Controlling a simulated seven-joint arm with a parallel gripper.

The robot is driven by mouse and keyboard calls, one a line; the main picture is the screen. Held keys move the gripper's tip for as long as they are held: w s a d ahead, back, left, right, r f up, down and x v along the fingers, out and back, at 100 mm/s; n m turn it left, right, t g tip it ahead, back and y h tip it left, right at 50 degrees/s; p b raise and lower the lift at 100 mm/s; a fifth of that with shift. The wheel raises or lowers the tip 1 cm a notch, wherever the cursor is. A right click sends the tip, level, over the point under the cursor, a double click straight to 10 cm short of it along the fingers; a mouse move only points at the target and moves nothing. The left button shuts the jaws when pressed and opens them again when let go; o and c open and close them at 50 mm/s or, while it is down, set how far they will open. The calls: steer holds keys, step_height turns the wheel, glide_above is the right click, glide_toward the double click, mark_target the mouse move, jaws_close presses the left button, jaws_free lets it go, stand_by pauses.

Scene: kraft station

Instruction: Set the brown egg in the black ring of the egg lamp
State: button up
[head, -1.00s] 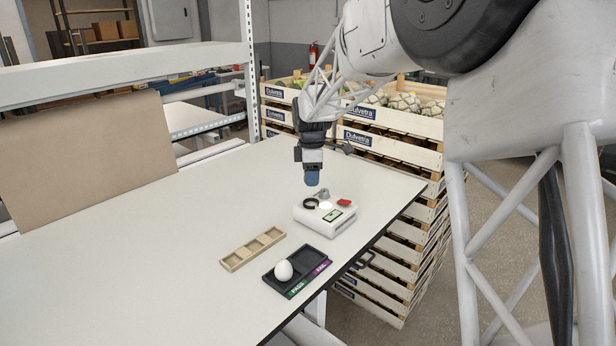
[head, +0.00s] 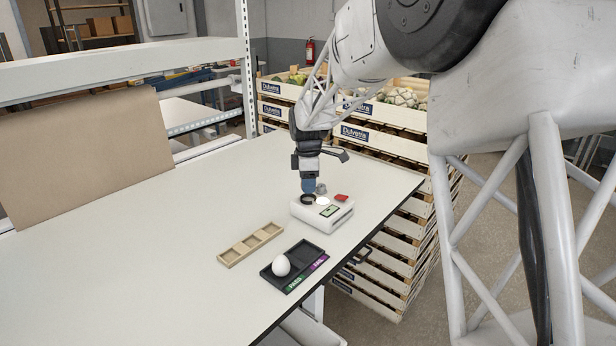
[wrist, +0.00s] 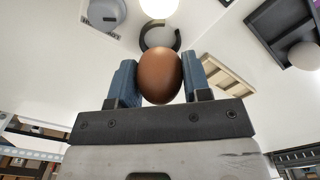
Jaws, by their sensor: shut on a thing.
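My gripper (head: 308,188) is shut on the brown egg (wrist: 160,76), which sits upright between the blue fingers in the wrist view. In the head view the fingers hide the egg. The egg lamp (head: 338,218) is a white box on the table with a black ring (head: 307,199), a bright round light, a red button and a small green display. The fingertips are close above the black ring in the head view. In the wrist view the ring (wrist: 176,38) shows just beyond the egg, partly covered by it; whether they touch I cannot tell.
A black tray (head: 303,256) with PASS and FAIL labels holds a white egg (head: 281,265) in its left compartment. An empty wooden tray (head: 250,245) lies left of the lamp. Stacked crates (head: 385,140) stand beyond the table edge. The left of the table (head: 130,260) is clear.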

steer(key=shift+f, duration=0.9)
steer(key=shift+f, duration=0.7)
stand_by(2.1)
steer(key=o, duration=0.8)
steer(key=shift+r, duration=0.1)
steer(key=shift+r, duration=3.9)
